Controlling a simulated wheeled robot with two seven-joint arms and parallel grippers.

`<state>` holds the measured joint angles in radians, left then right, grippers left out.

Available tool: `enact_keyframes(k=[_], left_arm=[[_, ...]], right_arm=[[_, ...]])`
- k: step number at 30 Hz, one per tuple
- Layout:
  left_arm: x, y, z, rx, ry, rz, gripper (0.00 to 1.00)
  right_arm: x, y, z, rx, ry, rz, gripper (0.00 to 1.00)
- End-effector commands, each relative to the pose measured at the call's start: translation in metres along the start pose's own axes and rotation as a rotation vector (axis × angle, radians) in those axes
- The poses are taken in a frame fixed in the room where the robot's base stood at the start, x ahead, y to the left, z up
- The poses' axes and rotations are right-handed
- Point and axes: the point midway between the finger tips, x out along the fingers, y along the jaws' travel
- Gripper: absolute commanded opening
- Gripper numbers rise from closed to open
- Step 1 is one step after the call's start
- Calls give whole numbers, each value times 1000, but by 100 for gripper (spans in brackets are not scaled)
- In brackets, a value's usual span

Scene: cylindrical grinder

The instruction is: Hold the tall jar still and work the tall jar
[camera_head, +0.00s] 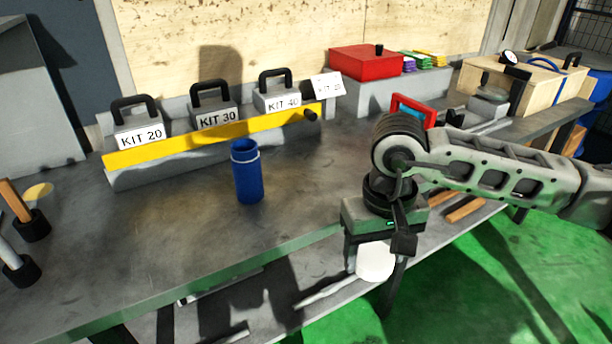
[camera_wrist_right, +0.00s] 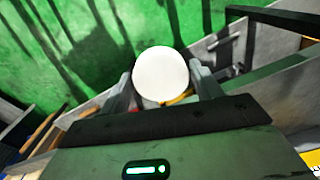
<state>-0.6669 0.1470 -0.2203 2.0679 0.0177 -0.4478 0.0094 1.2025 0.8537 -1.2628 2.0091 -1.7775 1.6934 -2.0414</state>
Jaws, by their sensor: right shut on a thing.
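The tall jar (camera_head: 247,178) is a blue cylinder standing upright on the grey workbench (camera_head: 170,240), with a pale ring near its top. No gripper touches it. My right gripper (camera_head: 376,265) is to the right of the jar, past the bench's front edge and pointing down. It is shut on a white round piece (camera_head: 375,262), which looks like a lid. In the right wrist view, the white piece (camera_wrist_right: 161,76) sits between the two fingers (camera_wrist_right: 160,88), with green floor behind it. My left gripper is not in view.
Grey kit weights (camera_head: 213,118) with black handles stand behind a yellow strip at the back. A red box (camera_head: 365,62) is at the back right. Handled tools (camera_head: 25,212) stand at the left edge. The bench around the jar is clear.

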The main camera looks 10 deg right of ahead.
Motion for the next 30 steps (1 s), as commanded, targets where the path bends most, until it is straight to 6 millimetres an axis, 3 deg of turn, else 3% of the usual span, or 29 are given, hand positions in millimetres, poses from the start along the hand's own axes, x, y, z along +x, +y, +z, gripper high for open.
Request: enact_keyframes(k=[10, 15, 16, 20, 30], left_arm=[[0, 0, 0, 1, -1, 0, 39], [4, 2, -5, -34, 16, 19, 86], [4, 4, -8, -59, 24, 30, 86], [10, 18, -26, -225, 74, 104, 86], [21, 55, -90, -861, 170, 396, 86]], right_arm=[[0, 1, 0, 3, 0, 0, 43], [-1, -1, -4, 82, 1, -1, 43], [-1, -2, -7, 123, 0, -2, 43], [-5, -13, -24, 410, 0, -4, 43], [-21, -53, -81, 1504, -4, -3, 43]])
